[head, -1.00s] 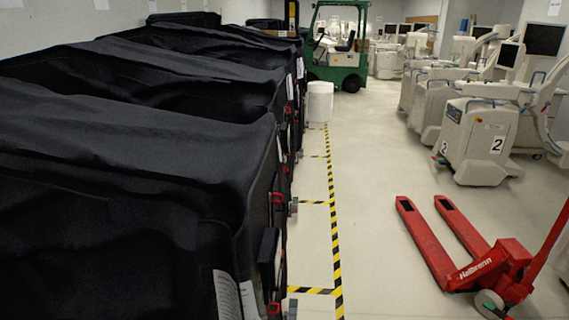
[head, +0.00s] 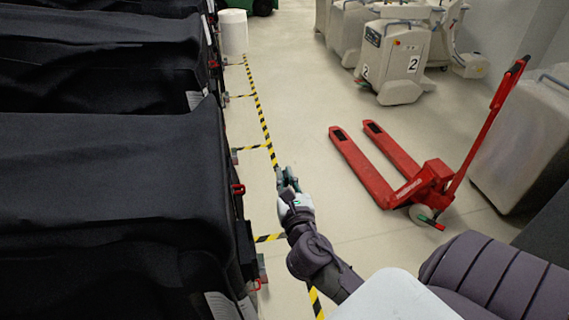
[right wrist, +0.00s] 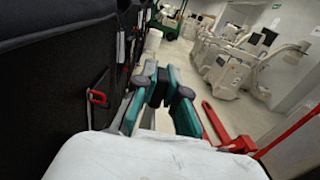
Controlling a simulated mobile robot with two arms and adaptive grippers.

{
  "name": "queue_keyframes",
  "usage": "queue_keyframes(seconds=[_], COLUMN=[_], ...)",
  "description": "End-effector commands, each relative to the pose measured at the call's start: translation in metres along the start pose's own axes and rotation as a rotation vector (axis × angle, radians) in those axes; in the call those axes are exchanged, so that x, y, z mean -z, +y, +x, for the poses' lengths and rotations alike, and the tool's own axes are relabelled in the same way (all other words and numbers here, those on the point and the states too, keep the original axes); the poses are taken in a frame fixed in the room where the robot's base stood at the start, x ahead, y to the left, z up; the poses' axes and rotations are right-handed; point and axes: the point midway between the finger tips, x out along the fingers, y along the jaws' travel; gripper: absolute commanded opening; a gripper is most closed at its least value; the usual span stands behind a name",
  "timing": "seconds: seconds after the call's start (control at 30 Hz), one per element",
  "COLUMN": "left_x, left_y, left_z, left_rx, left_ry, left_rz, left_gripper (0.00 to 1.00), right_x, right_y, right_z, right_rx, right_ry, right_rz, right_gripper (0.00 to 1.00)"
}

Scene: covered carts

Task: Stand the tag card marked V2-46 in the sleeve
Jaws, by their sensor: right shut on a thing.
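My right gripper (head: 286,180) is out over the aisle floor, to the right of the covered carts. In the right wrist view its teal fingers (right wrist: 158,90) are closed together at dark pads. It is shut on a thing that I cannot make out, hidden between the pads. No marking V2-46 can be read in any view. A dark flat panel (right wrist: 99,97) hangs on the cart side, left of the gripper in the wrist view. I cannot tell if it is the sleeve. My left gripper is not in view.
Black covered carts (head: 110,165) line the left, with red latches (head: 238,189) along their sides. A red pallet jack (head: 430,180) stands at the right. A white drum (head: 233,32) and grey machines (head: 393,60) are further back. The floor between carts and jack is clear.

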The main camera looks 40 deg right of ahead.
Motion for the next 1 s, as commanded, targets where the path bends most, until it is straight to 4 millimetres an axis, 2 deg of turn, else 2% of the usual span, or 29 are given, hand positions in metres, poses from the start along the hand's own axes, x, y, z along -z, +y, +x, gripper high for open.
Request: queue_keyframes(seconds=[0.1, 0.27, 0.47, 0.7, 1.0], left_x=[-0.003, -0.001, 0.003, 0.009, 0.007], left_y=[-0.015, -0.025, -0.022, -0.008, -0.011], left_z=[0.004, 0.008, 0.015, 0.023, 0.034], left_rx=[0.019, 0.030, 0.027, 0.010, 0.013], left_ry=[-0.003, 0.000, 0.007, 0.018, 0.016], left_rz=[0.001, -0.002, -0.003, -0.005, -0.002], left_gripper=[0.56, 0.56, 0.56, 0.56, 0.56], right_x=[0.003, 0.006, 0.009, 0.012, 0.016], right_y=[0.005, 0.016, 0.030, 0.046, 0.067], right_z=[0.000, 0.000, 0.000, -0.001, -0.001], right_rx=[0.001, -0.001, -0.001, -0.002, -0.001], right_ry=[0.001, 0.000, 0.000, 0.000, 0.000], right_rz=[0.002, 0.002, 0.001, 0.002, 0.002], right_gripper=[0.00, 0.00, 0.00, 0.00, 0.00])
